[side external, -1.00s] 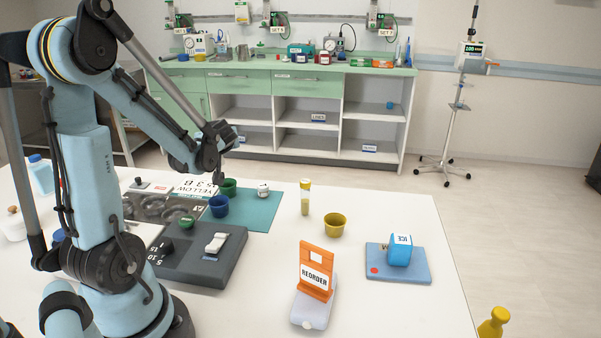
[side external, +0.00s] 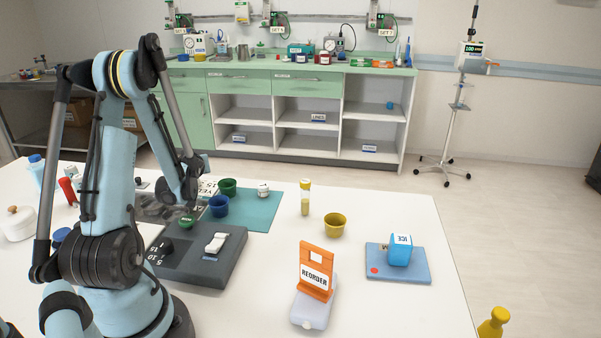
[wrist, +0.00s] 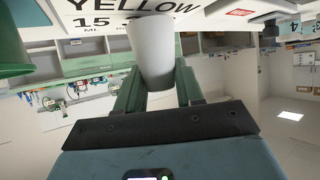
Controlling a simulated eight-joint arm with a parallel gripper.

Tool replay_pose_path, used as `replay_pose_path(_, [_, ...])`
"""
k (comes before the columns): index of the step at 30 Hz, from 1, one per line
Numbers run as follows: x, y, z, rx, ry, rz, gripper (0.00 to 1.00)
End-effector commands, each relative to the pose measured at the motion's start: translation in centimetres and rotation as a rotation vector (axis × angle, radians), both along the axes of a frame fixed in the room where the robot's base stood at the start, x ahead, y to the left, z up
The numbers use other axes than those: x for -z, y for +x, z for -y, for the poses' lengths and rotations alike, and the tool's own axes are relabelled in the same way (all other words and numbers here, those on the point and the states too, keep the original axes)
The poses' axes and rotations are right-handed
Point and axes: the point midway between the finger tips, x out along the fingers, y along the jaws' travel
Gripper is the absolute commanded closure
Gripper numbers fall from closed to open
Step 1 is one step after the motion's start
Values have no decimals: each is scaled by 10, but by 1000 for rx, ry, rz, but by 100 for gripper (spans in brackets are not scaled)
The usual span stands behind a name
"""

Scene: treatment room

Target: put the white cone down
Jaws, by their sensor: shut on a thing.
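The white cone (wrist: 152,50) shows in the wrist view between the two fingers of my gripper (wrist: 156,84), which is shut on it. Its far end overlaps a white card (wrist: 95,20) reading "YELLOW 15 ML". In the side external view my arm's end is beside the metal tray, left of the blue cup; the cone and fingertips cannot be made out there. I cannot tell whether the cone touches anything below.
A teal mat (side external: 262,212), blue cup (side external: 219,207) and green cup (side external: 228,187) are near my gripper. A dark grey device (side external: 205,268) stands in front. A yellow cup (side external: 335,225), capped vial (side external: 305,198) and reorder sign (side external: 315,270) are to the right.

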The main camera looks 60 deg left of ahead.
Motion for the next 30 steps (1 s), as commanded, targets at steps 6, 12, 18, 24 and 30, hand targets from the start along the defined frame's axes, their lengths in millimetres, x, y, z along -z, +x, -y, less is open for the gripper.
replay_pose_path(6, [10, 0, 0, 0, 0, 0, 96])
replay_pose_path(12, [9, 0, 0, 0, 0, 0, 59])
replay_pose_path(18, [9, 0, 0, 0, 0, 0, 37])
replay_pose_path(24, [9, 0, 0, 0, 0, 0, 37])
replay_pose_path(30, [4, -1, 9, 2, -1, -1, 37])
